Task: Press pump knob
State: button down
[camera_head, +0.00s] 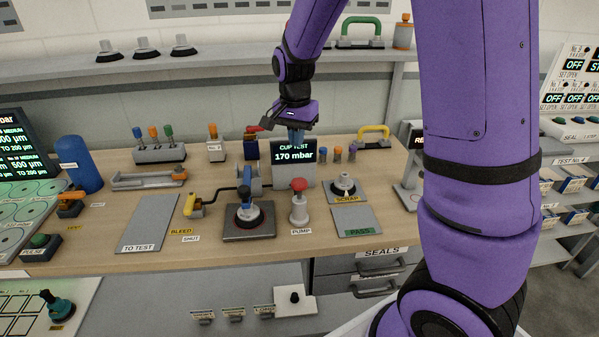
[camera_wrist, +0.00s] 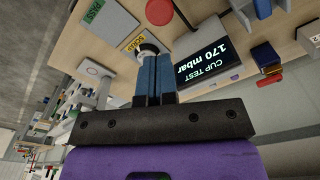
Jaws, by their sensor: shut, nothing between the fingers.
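The pump (camera_head: 299,208) is a pale cylinder with a red knob (camera_head: 298,185) on top, standing upright on the wooden bench beside the PUMP label. The red knob also shows at the top of the wrist view (camera_wrist: 159,11). My gripper (camera_head: 296,137) is above and behind the pump, in front of the CUP TEST display (camera_head: 293,155), which reads 170 mbar. Its blue fingers (camera_wrist: 155,78) are shut together and empty. They are apart from the knob.
Left of the pump, a blue-handled suction cup (camera_head: 246,214) stands on a dark plate, with a yellow BLEED lever (camera_head: 192,206) beyond it. Right are a cup on the SCRAP pad (camera_head: 344,185) and the PASS pad (camera_head: 357,220). A shelf (camera_head: 240,61) runs behind.

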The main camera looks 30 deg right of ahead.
aim_at(300, 182)
jog(key=m, duration=0.4)
jog(key=r+m, duration=0.1)
jog(key=m, duration=0.3)
jog(key=s+d+r+m, duration=0.1)
jog(key=m, duration=0.2)
jog(key=shift+r+m, duration=0.1)
jog(key=shift+m, duration=0.3)
jog(key=f, duration=0.9)
jog(key=w+f, duration=0.1)
jog(key=f, duration=0.4)
